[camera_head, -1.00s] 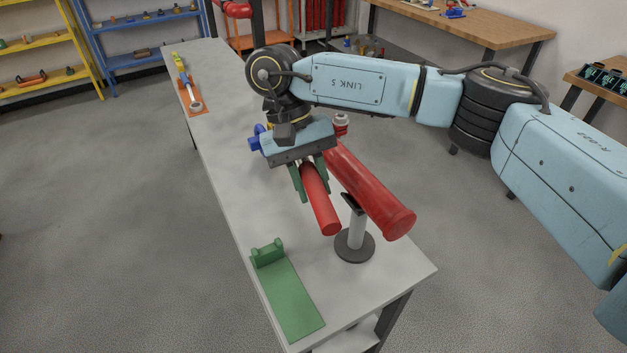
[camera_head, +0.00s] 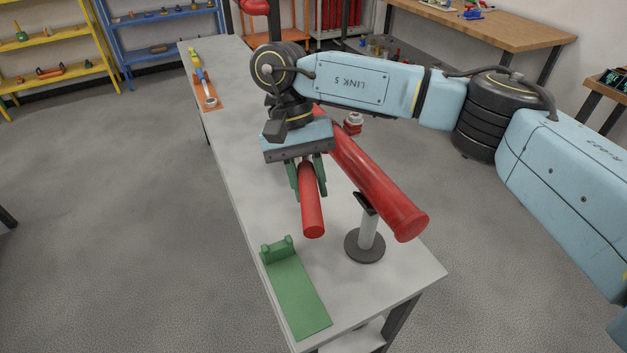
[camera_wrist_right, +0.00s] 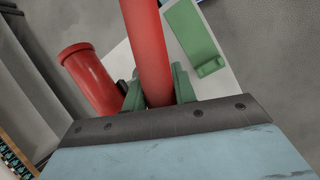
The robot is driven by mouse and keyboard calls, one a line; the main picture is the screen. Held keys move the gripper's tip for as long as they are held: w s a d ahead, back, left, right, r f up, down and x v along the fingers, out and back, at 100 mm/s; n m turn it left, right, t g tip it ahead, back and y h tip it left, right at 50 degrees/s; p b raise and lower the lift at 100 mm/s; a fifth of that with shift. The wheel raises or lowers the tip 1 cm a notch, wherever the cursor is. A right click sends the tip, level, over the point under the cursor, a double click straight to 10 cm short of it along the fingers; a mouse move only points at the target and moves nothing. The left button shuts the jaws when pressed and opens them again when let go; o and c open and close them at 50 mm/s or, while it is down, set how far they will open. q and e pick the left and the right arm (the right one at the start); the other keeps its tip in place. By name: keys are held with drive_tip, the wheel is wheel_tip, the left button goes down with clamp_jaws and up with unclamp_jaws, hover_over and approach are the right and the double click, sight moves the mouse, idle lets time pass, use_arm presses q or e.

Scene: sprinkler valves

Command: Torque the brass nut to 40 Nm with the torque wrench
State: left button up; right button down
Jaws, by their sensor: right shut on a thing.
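My right gripper (camera_head: 307,176) is shut on a red rod (camera_head: 313,218), with green fingers on both sides of it. The rod's near end points towards the table's near edge; its far part is hidden under my wrist. In the right wrist view the rod (camera_wrist_right: 147,40) passes between the green fingers (camera_wrist_right: 158,88). A tool with a blue and yellow handle and a pale ring end, perhaps the torque wrench (camera_head: 200,70), lies on an orange mat (camera_head: 217,107) at the table's far end. I cannot make out the brass nut. My left gripper is not in view.
A thick red pipe (camera_head: 385,190) rests on a grey stand (camera_head: 366,243) just right of the rod. A green holder (camera_head: 297,295) with a raised end lies on the near table, its flat part empty. A red fitting (camera_head: 353,122) shows beyond the pipe. The table's left middle is clear.

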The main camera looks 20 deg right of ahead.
drive_tip(key=shift+w+a, duration=0.1)
drive_tip(key=shift+a, duration=0.25)
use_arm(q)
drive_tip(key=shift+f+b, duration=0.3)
use_arm(e)
drive_tip(key=shift+d, duration=0.4)
drive_tip(key=shift+d, duration=0.15)
drive_tip(key=shift+d+n, duration=0.3)
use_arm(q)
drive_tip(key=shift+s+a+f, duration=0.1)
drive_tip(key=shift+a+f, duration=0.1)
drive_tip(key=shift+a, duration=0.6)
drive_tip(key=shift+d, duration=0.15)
use_arm(e)
drive_tip(key=shift+r, duration=0.1)
